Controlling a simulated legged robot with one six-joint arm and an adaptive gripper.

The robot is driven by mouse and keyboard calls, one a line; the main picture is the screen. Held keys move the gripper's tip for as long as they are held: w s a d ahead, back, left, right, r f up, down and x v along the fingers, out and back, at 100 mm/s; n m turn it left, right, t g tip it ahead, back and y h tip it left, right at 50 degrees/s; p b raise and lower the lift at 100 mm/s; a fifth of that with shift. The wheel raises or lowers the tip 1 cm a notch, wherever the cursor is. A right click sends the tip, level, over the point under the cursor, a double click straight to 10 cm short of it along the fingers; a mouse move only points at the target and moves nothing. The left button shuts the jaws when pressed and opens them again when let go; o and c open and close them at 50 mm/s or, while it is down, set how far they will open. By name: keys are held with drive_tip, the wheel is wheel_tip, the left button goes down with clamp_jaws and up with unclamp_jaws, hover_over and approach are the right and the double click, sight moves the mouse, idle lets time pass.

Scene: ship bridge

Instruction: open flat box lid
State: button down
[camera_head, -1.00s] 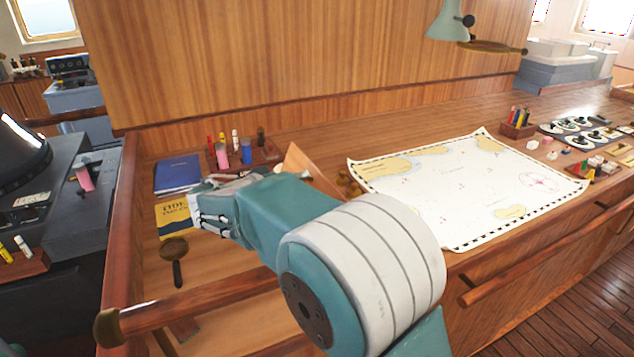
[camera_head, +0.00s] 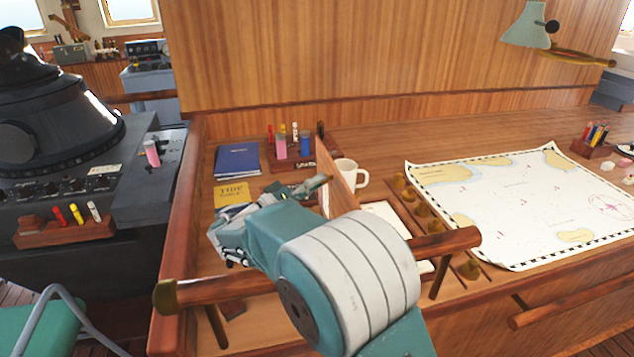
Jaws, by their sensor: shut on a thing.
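The flat box lid (camera_head: 342,178) is a thin wooden panel. It stands raised, close to upright and slightly tilted, near the middle of the chart desk. My gripper (camera_head: 322,184) reaches from the left and is shut on the lid's left side; the fingertips are small and the exact hold is hard to make out. Pale paper (camera_head: 388,217) lies just right of the lid, partly behind my arm. The lid's lower edge and most of the box are hidden by my arm.
A white mug (camera_head: 351,172) stands close behind the lid. Several brass pieces (camera_head: 421,209) line a rack to the right, beside a chart (camera_head: 520,195). A wooden rail (camera_head: 440,243) crosses the front. Left are a blue book (camera_head: 239,160), a yellow book (camera_head: 236,193) and a bottle rack (camera_head: 280,163).

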drive_tip(key=shift+d+f, duration=0.1)
drive_tip(key=shift+f, duration=0.25)
drive_tip(key=shift+c, duration=2.4)
unclamp_jaws()
drive_tip(key=shift+d+r, duration=0.1)
wheel_tip(320, 180, up, 10)
